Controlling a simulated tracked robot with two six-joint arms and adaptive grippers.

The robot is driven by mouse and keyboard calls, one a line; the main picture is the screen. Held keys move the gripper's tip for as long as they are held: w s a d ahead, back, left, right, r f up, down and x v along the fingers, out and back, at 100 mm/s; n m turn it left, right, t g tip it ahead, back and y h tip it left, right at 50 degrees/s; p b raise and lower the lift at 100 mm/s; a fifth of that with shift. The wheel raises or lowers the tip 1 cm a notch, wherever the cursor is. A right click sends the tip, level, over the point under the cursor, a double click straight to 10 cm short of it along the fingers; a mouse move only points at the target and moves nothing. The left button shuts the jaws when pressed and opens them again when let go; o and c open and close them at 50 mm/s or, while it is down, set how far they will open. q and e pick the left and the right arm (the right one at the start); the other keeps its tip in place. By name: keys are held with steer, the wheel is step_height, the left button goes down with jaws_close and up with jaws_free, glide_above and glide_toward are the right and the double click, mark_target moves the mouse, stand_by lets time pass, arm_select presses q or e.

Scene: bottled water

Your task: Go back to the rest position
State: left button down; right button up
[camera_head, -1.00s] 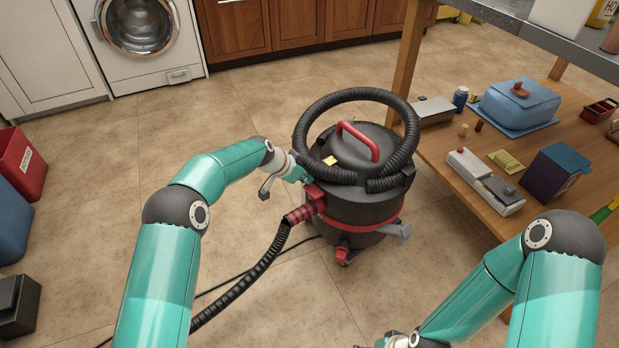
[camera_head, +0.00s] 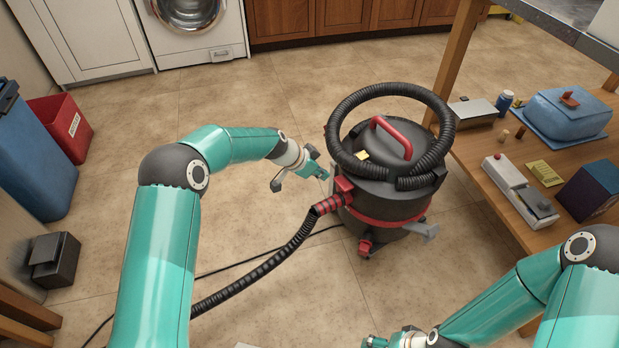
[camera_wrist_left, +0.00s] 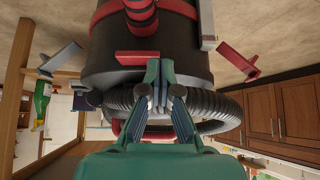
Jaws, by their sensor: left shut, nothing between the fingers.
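My left gripper (camera_head: 322,172) is at the end of the teal arm from the left. It is shut and empty, just left of the black and red vacuum cleaner (camera_head: 390,205). In the left wrist view its closed fingers (camera_wrist_left: 160,72) point at the vacuum cleaner's body (camera_wrist_left: 110,62); I cannot tell whether they touch it. My right gripper (camera_head: 372,342) is at the bottom edge, partly cut off, and its fingers are too little seen to judge.
The ribbed hose (camera_head: 262,267) and a cable cross the floor below my left arm. A wooden shelf (camera_head: 477,150) with several boxes is on the right. A red bin (camera_head: 65,130) and blue bin (camera_head: 35,150) stand left. Floor (camera_head: 250,100) beyond the arm is clear.

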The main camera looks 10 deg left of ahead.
arm_select(q)
steer(key=s+a+f+n+g+p, duration=0.1)
steer(key=s+f, duration=0.3)
steer(key=s, duration=0.4)
steer(key=s+a+f+g+y+p, duration=0.15)
steer(key=s+f, duration=0.25)
steer(key=s, duration=0.4)
steer(key=s+f+n+g+h, duration=0.1)
steer(key=s+f+g, duration=0.1)
steer(key=s+f, duration=0.35)
steer(key=s+d+r+n+y, duration=0.1)
steer(key=s+n, duration=0.6)
steer(key=s, duration=1.1)
step_height(320, 180, up, 38)
steer(key=w+n+p, duration=0.1)
steer(key=n+p, duration=0.1)
steer(key=p, duration=3.6)
steer(key=shift+w+r+n+p, duration=0.15)
steer(key=shift+n+p, duration=0.15)
steer(key=shift+p, duration=0.05)
steer(key=shift+d, duration=0.1)
